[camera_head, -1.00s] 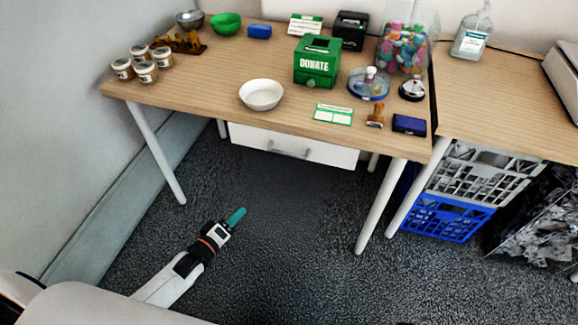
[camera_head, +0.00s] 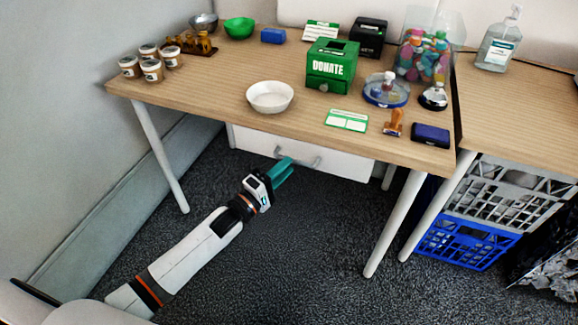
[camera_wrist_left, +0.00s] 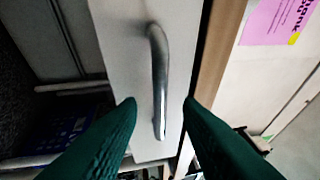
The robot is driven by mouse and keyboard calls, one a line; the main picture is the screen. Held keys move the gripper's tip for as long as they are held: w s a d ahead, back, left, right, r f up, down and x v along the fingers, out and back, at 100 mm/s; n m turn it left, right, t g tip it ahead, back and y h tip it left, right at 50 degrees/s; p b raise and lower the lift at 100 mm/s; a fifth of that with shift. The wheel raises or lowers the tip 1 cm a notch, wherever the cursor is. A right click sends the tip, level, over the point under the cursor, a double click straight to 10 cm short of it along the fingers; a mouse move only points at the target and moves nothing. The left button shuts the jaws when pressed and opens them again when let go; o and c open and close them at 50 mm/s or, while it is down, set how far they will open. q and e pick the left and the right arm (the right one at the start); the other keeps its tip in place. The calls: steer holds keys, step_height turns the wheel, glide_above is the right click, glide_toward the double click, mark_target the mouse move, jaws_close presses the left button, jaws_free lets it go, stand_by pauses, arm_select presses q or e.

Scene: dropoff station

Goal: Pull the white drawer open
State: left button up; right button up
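The white drawer (camera_head: 345,163) hangs under the wooden table's front edge and looks closed. Its grey metal handle (camera_head: 300,158) is a bar on the front face. My left gripper (camera_head: 284,168), with green fingers, is just in front of the handle. In the left wrist view the fingers (camera_wrist_left: 160,108) are open, and the handle (camera_wrist_left: 158,75) runs upright between and beyond their tips; I cannot see contact. The drawer front (camera_wrist_left: 118,50) fills the middle of that view. My right gripper is not in view.
The table (camera_head: 215,85) carries a white bowl (camera_head: 270,97), a green donate box (camera_head: 331,65), jars and small desk items. White table legs (camera_head: 160,155) stand at both sides. Crates (camera_head: 465,243) sit at right. The carpet in front is clear.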

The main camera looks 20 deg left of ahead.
arm_select(q)
steer(key=shift+x, duration=1.15)
jaws_close()
